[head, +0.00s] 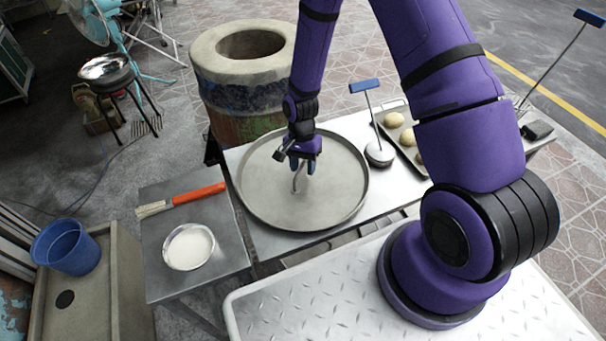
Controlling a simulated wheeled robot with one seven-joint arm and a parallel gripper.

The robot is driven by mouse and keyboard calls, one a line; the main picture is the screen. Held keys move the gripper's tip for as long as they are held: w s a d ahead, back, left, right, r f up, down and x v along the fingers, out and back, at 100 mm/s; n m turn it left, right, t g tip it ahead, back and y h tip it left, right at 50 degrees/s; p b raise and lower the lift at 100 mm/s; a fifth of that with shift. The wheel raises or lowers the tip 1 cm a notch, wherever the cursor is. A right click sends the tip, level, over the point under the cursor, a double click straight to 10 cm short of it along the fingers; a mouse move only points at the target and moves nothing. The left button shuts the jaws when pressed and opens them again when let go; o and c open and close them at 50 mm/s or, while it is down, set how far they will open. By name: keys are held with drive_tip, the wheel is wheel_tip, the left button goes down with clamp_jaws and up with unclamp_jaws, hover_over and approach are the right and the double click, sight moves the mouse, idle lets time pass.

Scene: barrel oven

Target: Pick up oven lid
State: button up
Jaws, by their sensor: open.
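The oven lid (262,197) is a large round grey metal disc with a raised rim, lying flat on the metal table. A thin upright handle (296,184) stands near its middle. My gripper (303,168) is open and points down over the middle of the lid, at the top of the handle. The handle's upper end is partly hidden by the fingers. I cannot tell whether the fingers touch it. The barrel oven (228,87) stands behind the table with its round top opening uncovered.
A blue-handled press (379,154) and a tray of dough balls (407,143) are right of the lid. A side table on the left holds a red-handled brush (198,194) and a bowl of white stuff (189,246). A blue bucket (66,247) is far left.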

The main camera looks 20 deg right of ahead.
drive_tip(key=shift+f, duration=0.2)
idle(0.3)
clamp_jaws()
drive_tip(key=shift+r, duration=0.15)
